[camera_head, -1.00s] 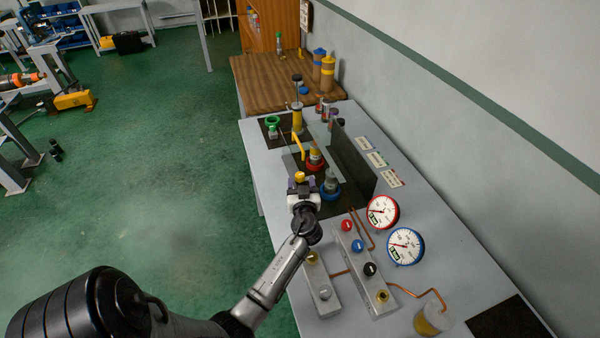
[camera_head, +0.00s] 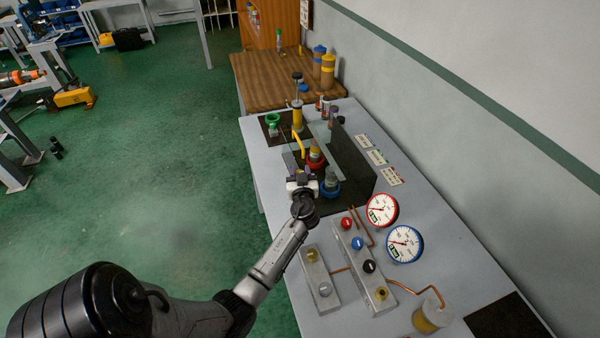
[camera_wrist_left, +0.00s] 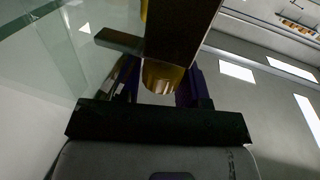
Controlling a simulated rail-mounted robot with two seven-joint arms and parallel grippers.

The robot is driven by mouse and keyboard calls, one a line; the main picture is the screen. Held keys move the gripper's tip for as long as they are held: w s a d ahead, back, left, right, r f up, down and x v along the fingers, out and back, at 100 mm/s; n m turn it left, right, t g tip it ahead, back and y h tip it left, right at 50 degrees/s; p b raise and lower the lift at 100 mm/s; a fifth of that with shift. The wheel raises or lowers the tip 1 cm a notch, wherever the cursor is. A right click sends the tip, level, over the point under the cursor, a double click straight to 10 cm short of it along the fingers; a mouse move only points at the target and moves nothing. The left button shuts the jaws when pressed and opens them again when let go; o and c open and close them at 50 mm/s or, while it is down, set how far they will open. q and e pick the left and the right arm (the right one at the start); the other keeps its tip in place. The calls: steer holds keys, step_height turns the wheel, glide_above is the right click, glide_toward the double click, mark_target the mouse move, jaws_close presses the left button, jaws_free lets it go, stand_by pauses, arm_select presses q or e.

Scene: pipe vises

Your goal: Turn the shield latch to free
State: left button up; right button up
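My left gripper (camera_head: 301,175) is over the bench at the near side of the vises, beside the shield. In the left wrist view its dark and purple fingers (camera_wrist_left: 160,88) stand on both sides of a rounded brass knob (camera_wrist_left: 163,76), which fills the gap between them. The knob seems to be the shield latch; a dark block rises behind it. In the head view the gripper hides the knob. The clear shield (camera_head: 321,133) and a dark upright panel (camera_head: 350,168) stand beyond. My right gripper is not in view.
Valve blocks (camera_head: 347,245), copper pipes and two gauges (camera_head: 382,210) (camera_head: 405,244) fill the near bench.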

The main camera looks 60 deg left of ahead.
arm_select(q)
steer(key=c, duration=0.5)
steer(key=shift+c, duration=0.2)
